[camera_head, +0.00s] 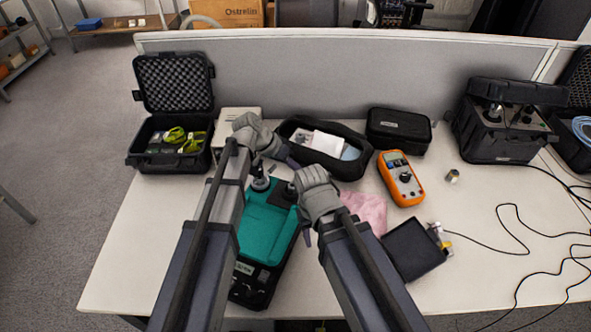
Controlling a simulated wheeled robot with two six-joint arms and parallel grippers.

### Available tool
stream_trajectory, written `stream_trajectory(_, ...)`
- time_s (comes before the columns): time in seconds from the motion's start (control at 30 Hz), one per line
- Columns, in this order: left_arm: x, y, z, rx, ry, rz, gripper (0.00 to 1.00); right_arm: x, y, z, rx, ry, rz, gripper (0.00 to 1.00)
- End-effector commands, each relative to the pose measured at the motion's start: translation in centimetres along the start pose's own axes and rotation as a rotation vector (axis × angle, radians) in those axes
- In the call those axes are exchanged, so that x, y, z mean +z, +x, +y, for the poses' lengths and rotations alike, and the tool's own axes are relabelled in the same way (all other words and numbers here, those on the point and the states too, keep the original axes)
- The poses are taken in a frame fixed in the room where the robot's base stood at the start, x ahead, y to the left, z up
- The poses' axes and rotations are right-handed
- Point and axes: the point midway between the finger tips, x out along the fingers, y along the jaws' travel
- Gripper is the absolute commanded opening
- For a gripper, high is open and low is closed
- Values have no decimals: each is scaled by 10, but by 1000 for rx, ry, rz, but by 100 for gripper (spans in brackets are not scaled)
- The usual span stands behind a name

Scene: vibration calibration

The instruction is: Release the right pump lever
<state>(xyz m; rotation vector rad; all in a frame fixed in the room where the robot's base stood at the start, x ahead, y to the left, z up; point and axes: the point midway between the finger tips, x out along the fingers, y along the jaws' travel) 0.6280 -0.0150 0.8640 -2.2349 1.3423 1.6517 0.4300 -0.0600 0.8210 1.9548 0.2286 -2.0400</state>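A teal-topped black device (268,232), which seems to be the pump, stands at the front of the table between my arms. Dark upright fittings (261,181) rise at its far end. My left gripper (288,160) is above and beyond that end, its fingers pointing right. My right gripper (307,236) is at the device's right side, its fingers pointing down near the right edge. Both grippers' fingertips are small and dark, so their opening is unclear. No lever can be made out clearly; the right arm and hand cover part of that side.
A pink cloth (366,211), an orange meter (401,178) and a dark flat case (414,250) lie right of my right arm. An open pouch (353,172) sits behind the grippers. An open black case (137,152) stands left. Loose cables cross the right side.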

Motion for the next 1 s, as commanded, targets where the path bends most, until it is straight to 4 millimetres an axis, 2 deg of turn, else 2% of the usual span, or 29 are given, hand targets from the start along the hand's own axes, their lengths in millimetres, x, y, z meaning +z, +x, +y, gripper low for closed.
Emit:
stream_trajectory(0.33,-1,10,19,1,1,-1,0,0,0,0,0,0,0,50)
stream_trajectory(0.63,0,17,32,118,220,-117,0,0,0,0,0,0,0,50)
stream_trajectory(1.0,11,21,50,113,212,-113,0,0,0,0,0,0,0,50)
